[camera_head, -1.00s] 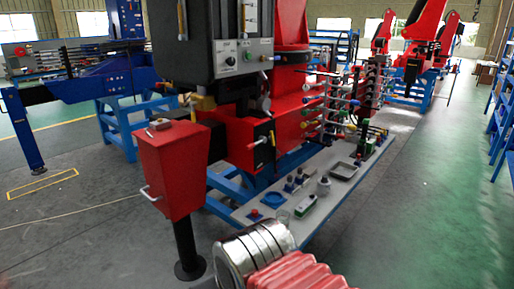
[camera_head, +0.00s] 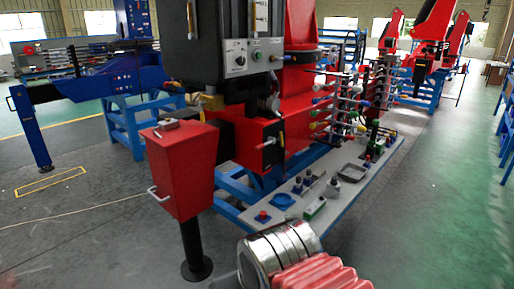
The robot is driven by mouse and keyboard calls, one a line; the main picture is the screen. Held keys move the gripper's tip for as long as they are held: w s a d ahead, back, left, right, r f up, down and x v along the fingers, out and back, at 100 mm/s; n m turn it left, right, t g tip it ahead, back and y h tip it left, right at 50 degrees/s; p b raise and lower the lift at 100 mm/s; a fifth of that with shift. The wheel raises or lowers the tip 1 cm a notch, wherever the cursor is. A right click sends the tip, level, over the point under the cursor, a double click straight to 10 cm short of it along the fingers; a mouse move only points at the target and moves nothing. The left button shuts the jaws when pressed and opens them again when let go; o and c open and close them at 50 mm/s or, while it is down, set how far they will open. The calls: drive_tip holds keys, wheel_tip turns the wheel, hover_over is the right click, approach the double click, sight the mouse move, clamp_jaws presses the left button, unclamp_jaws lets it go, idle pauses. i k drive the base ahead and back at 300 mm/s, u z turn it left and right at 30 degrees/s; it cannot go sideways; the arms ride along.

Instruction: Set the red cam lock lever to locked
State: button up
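Several levers with red, green, yellow and blue knobs (camera_head: 335,112) stick out of a valve bank beside the red crane stand (camera_head: 300,75). I cannot tell which part is the red cam lock lever, as the parts are too small at this distance. A small handle (camera_head: 268,142) with a pale tip sits on the front red block (camera_head: 245,148) of the stand. My arm shows only as silver rings and a red ribbed sleeve at the bottom centre. My gripper is out of the frame.
A red box (camera_head: 182,172) on a black post stands close at the left front. A grey bench top (camera_head: 335,195) with small parts and a tray runs along the stand. A blue outrigger frame (camera_head: 100,82) is at the left. The green floor (camera_head: 440,190) at the right is clear.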

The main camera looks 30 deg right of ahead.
sight(266, 144)
drive_tip(key=i, duration=0.95)
